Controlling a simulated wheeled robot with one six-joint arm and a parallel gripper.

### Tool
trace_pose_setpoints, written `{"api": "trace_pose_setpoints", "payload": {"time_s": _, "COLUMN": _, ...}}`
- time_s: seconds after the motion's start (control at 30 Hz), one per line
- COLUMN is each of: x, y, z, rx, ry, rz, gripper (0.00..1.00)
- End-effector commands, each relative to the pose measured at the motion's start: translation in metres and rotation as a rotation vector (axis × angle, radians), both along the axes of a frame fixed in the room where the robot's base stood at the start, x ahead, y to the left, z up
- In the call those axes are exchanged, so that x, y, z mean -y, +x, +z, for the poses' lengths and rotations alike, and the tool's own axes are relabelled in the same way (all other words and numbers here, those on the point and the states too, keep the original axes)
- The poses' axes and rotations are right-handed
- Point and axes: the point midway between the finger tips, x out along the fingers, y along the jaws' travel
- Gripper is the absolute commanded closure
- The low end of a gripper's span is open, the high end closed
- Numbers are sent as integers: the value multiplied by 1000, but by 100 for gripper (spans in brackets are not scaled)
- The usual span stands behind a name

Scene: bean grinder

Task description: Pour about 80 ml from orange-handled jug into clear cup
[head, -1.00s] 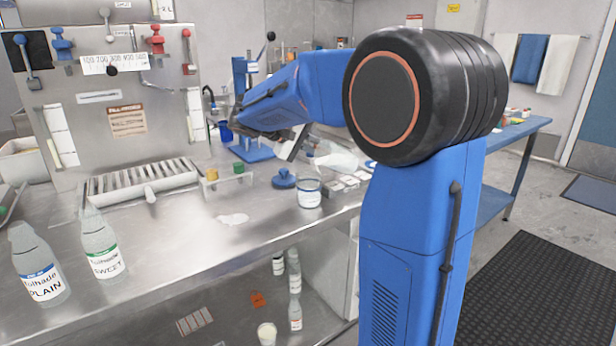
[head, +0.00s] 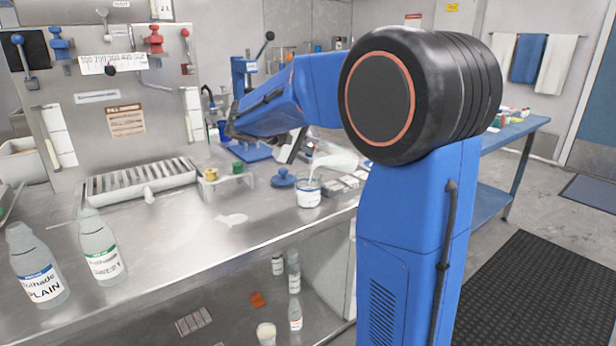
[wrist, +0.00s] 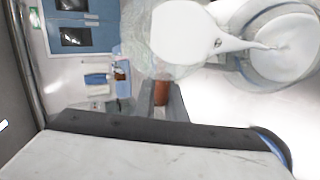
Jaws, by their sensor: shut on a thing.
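The clear jug (head: 338,158) is tilted and holds white liquid. A white stream runs from its lip into the clear cup (head: 308,196), which stands upright on the steel bench. In the wrist view the jug (wrist: 183,32) is beside the cup (wrist: 275,50), with the stream between them and white liquid in the cup. My gripper (wrist: 160,98) is shut on the jug's orange handle (wrist: 150,90), which shows only partly between the fingers. In the head view my gripper (head: 297,146) is partly hidden and the handle is not clear.
A blue lid-like piece (head: 283,178) lies left of the cup, and small boxes (head: 342,184) sit to its right. A small rack (head: 228,179) with yellow and green items stands further left. A white spill-like patch (head: 232,219) marks the bench. Two bottles (head: 103,245) stand front left.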

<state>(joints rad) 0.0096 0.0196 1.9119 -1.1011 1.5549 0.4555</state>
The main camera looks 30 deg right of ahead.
Motion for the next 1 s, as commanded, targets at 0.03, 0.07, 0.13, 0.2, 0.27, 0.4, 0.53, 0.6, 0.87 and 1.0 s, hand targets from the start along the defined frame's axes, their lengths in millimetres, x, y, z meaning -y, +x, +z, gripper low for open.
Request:
{"api": "trace_pose_setpoints", "payload": {"time_s": 0.03, "x": 0, "y": 0, "z": 0, "rx": -1, "ry": -3, "rz": 0, "gripper": 100}}
{"api": "trace_pose_setpoints", "payload": {"time_s": 0.07, "x": 0, "y": 0, "z": 0, "rx": -2, "ry": -5, "rz": 0, "gripper": 100}}
{"api": "trace_pose_setpoints", "payload": {"time_s": 0.13, "x": 0, "y": -1, "z": 1, "rx": -3, "ry": -10, "rz": 0, "gripper": 100}}
{"api": "trace_pose_setpoints", "payload": {"time_s": 0.2, "x": 0, "y": -1, "z": 1, "rx": -5, "ry": -14, "rz": 0, "gripper": 100}}
{"api": "trace_pose_setpoints", "payload": {"time_s": 0.27, "x": 0, "y": -1, "z": 1, "rx": -5, "ry": -18, "rz": 1, "gripper": 100}}
{"api": "trace_pose_setpoints", "payload": {"time_s": 0.4, "x": 0, "y": -2, "z": 2, "rx": -8, "ry": -29, "rz": 1, "gripper": 100}}
{"api": "trace_pose_setpoints", "payload": {"time_s": 0.53, "x": 0, "y": -3, "z": 3, "rx": -10, "ry": -39, "rz": 0, "gripper": 100}}
{"api": "trace_pose_setpoints", "payload": {"time_s": 0.6, "x": 0, "y": -3, "z": 3, "rx": -12, "ry": -44, "rz": 0, "gripper": 100}}
{"api": "trace_pose_setpoints", "payload": {"time_s": 0.87, "x": 1, "y": -4, "z": 4, "rx": -17, "ry": -64, "rz": 1, "gripper": 100}}
{"api": "trace_pose_setpoints", "payload": {"time_s": 1.0, "x": 1, "y": -5, "z": 5, "rx": -19, "ry": -75, "rz": 1, "gripper": 100}}
